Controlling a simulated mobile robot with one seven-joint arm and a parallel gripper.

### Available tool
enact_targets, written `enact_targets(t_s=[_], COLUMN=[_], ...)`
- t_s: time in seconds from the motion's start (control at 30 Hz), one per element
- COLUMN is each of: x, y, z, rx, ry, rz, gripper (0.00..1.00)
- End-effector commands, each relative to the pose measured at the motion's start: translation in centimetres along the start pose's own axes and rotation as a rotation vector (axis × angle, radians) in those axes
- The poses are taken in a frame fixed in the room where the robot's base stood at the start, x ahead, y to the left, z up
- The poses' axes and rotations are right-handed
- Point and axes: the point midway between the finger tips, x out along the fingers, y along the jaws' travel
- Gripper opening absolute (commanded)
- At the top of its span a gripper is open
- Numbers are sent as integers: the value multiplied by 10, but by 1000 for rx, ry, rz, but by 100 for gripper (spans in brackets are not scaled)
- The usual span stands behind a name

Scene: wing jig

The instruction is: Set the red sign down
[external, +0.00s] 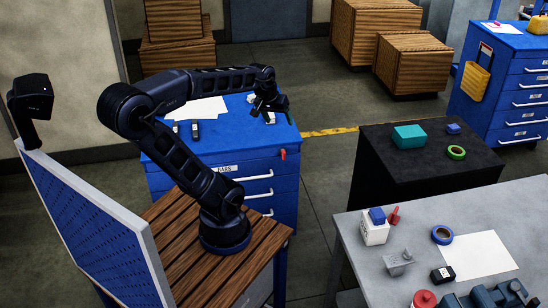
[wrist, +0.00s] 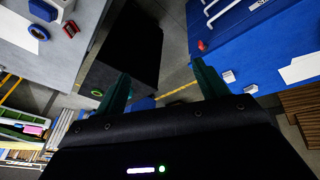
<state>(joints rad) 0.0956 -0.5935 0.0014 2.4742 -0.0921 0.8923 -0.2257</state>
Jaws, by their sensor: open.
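Another small red piece (external: 394,215) is on the grey table, beside a white box. My gripper (external: 268,107) is above the far right part of the blue cabinet top, apart from both red pieces. In the wrist view its two fingers (wrist: 163,82) are spread with nothing held between them.
A black cabinet (external: 375,185) to the right bears a teal box (external: 409,136), a green ring and a small blue block. The grey table (external: 350,235) holds a white box (external: 375,231), blue tape (external: 442,235) and paper (external: 474,256). Papers and small items lie on the blue cabinet.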

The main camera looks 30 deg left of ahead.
Motion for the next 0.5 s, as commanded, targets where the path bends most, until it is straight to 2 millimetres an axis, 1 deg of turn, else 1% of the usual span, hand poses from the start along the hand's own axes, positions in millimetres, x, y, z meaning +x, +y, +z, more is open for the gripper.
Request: enact_targets(t_s=[0.03, 0.1, 0.2, 0.33, 0.5], x=[-7, -14, -21, -25, -26], y=[-11, -24, -38, -48, -50], z=[8, 19, 31, 41, 43], rx=[32, 84, 141, 184, 199], ry=[18, 29, 43, 47, 48], rz=[-18, -43, -72, -95, -102], gripper=[72, 72, 72, 72, 72])
